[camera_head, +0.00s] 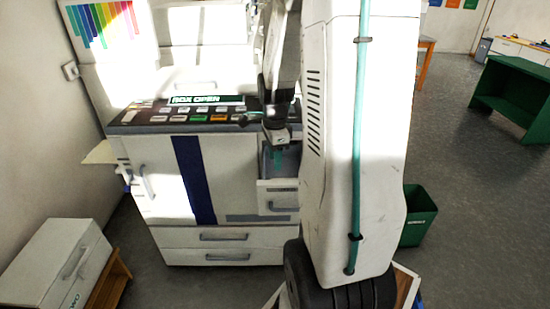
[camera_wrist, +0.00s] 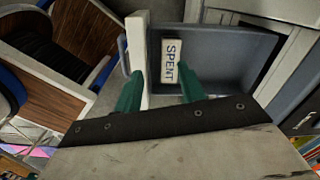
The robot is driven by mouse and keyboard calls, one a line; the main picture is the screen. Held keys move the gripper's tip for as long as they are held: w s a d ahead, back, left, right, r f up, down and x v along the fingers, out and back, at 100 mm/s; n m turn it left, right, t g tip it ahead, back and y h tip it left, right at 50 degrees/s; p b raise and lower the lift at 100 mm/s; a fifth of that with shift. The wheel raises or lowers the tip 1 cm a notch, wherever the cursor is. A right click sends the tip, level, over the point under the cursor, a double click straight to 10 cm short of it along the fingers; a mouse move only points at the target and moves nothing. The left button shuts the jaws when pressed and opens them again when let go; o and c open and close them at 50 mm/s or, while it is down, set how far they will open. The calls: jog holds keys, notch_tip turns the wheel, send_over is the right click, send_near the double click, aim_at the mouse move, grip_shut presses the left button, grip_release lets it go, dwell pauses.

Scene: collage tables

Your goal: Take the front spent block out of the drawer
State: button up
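The open drawer (camera_head: 277,197) sticks out of the white machine's front. The wrist view shows its blue-grey inside (camera_wrist: 232,62) and white front panel (camera_wrist: 138,48). One pale block marked SPENT (camera_wrist: 173,60) lies in the drawer close to the front panel. In the head view my gripper (camera_head: 276,153) is over the drawer, and the block is hidden.
The machine's control panel (camera_head: 205,115) has a display reading BOX OPEN (camera_head: 206,100). A green bin (camera_head: 417,216) stands on the floor to the right, partly behind my arm column. A white box (camera_head: 52,262) is at lower left. A green bench (camera_head: 515,95) stands far right, with open floor before it.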

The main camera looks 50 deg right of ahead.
jog(key=d+f+m, duration=0.1)
jog(key=d, duration=0.1)
jog(key=d+f+m, duration=0.1)
jog(key=f+m, duration=0.1)
jog(key=shift+s+d+f, duration=0.2)
jog(key=shift+s+d, duration=0.2)
jog(key=shift+f, duration=3.9)
jog(key=c, duration=0.6)
jog(key=shift+w, duration=0.1)
